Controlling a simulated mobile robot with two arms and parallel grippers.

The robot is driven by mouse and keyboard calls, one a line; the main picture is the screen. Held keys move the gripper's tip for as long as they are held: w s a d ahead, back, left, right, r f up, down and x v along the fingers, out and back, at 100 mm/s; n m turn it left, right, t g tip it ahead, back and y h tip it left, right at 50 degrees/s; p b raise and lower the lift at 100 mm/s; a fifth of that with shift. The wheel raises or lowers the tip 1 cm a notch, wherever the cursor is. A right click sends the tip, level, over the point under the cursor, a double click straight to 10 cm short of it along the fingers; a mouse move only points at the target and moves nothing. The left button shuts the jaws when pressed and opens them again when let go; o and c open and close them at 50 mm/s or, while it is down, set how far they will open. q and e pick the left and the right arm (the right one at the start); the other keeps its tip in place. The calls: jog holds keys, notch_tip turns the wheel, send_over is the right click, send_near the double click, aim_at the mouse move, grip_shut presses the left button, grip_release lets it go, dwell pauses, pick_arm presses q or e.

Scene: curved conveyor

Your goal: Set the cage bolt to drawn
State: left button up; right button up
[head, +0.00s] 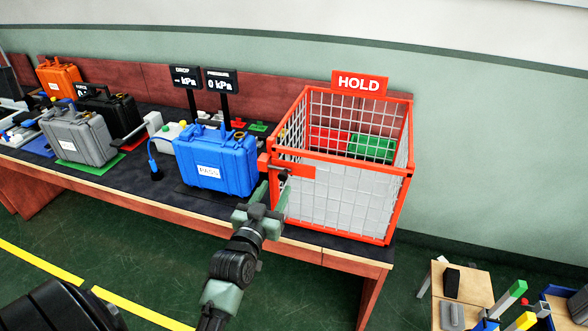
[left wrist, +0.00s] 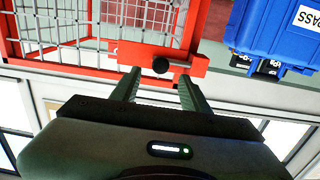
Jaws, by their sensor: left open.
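The red wire cage (head: 345,205) with the HOLD sign stands at the right end of the bench. Its bolt is a red bar with a black knob (head: 284,174) on the upper left front corner. In the left wrist view, which is upside down, the black knob (left wrist: 161,65) sits on the red bar (left wrist: 187,58). My left gripper (head: 275,185) is open at the bolt. In the left wrist view its two fingers (left wrist: 157,78) point at the bar, with the knob between and just beyond their tips; no contact shows. Whether the bolt is drawn I cannot tell.
A blue case (head: 215,160) stands close to the left of the cage and gripper. A grey case (head: 78,137) and a black case (head: 112,112) are further left. Red and green trays (head: 372,147) show through the mesh.

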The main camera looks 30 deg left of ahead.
aim_at(282, 177)
pick_arm(q)
jog(key=p+x, duration=0.1)
jog(key=x, duration=0.5)
jog(key=shift+w, duration=0.4)
grip_shut()
dwell(1.0)
